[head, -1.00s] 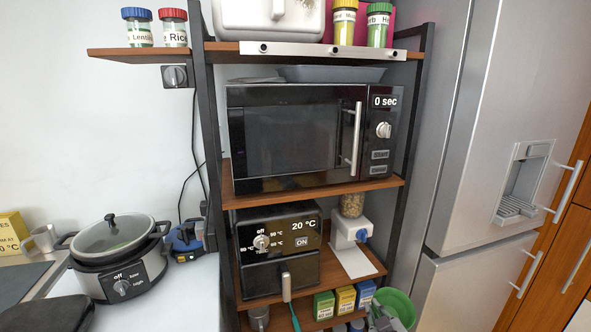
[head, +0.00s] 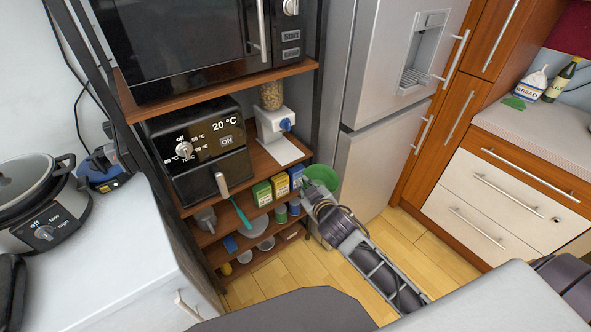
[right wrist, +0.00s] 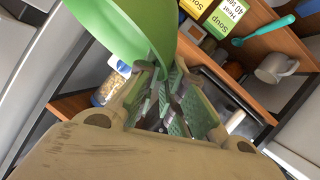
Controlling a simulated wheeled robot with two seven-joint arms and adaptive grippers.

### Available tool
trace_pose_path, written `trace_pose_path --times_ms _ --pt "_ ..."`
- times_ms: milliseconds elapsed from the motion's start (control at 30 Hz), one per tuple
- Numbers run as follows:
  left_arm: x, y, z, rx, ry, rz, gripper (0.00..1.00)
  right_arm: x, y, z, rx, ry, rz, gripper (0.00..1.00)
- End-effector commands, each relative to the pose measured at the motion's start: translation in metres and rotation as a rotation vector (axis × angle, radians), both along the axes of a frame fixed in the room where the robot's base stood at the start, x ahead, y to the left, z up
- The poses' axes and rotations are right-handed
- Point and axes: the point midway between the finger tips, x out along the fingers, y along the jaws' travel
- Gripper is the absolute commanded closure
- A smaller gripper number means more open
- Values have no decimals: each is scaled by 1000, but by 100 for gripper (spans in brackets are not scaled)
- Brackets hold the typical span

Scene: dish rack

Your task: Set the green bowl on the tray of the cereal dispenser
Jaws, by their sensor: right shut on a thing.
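The green bowl (head: 323,175) is at the right end of the shelf, just right of the soup boxes, held by its rim in my right gripper (head: 318,203). In the right wrist view the bowl (right wrist: 125,28) is tilted, and the gripper (right wrist: 170,100) is shut on its edge. The cereal dispenser (head: 271,122) stands on the shelf above, right of the air fryer. Its white tray (head: 286,150) sticks out in front and is empty. The bowl is apart from the tray, lower and to the right. My left gripper is out of view.
The air fryer (head: 200,150) stands left of the dispenser under the microwave (head: 185,40). Soup boxes (head: 280,184) and a turquoise utensil (head: 241,213) are on the shelf below. The fridge (head: 365,130) is on the right. The space in front of the tray looks clear.

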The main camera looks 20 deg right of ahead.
Motion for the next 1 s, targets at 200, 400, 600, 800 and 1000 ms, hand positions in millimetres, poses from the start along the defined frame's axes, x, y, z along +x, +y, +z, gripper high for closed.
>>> trace_pose_path --times_ms 200,400,600,800,1000 --pt "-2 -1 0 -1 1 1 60 -8 -21 -11 -1 1 -75 100" --pt "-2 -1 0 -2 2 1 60 -17 -36 -14 -1 1 -149 100" --pt "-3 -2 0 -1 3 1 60 -19 -40 -3 3 -5 -224 100" --pt "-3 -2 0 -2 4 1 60 -12 -32 18 2 -5 -270 100" --pt "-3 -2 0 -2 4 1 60 0 -17 46 3 -5 -282 100"
